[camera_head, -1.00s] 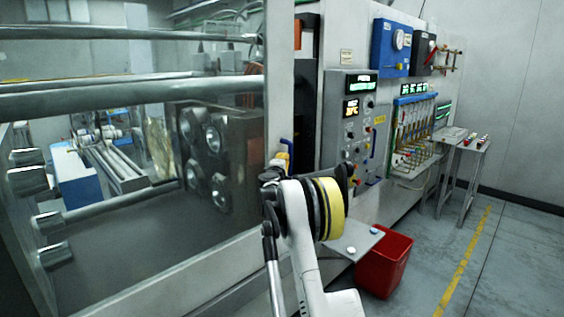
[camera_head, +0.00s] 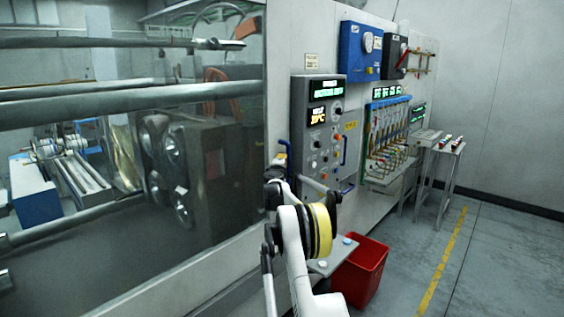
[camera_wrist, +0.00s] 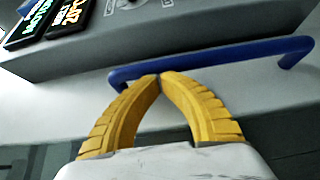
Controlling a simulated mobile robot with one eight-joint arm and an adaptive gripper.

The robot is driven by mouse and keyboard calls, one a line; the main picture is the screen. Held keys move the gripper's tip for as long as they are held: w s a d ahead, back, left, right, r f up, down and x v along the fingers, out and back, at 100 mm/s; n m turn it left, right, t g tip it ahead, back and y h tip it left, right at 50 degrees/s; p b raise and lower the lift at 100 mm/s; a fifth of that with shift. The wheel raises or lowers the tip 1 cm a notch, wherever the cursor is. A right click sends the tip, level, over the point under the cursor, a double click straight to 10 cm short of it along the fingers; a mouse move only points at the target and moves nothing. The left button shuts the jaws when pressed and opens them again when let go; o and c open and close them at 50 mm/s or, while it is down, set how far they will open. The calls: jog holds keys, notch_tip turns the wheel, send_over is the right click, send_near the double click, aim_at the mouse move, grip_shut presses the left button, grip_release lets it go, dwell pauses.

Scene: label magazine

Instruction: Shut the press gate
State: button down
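The press gate (camera_head: 265,130) is a large clear window in a pale frame, filling the left of the head view. Its right frame stands up against the machine's white front, with no dark gap visible between them. A blue bar handle (camera_head: 284,150) is on this frame; it also shows in the wrist view (camera_wrist: 230,55), running across the picture. My gripper (camera_wrist: 160,75) has yellow fingers with their tips together, right at the handle's lower side. The bar does not appear to pass between the fingers; whether the tips touch it, I cannot tell.
A grey control console (camera_head: 320,130) with lit displays is just right of the handle. A small shelf (camera_head: 333,255) and a red bin (camera_head: 362,270) stand beside my arm. The floor right of the yellow line (camera_head: 445,255) is clear.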

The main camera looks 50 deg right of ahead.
jog(key=shift+a, duration=0.1)
dwell(0.3)
jog(key=w+a+v, duration=0.1)
jog(key=w+v, duration=0.1)
jog(key=v, duration=1)
jog(key=shift+a+p, duration=0.45)
jog(key=shift+a, duration=0.15)
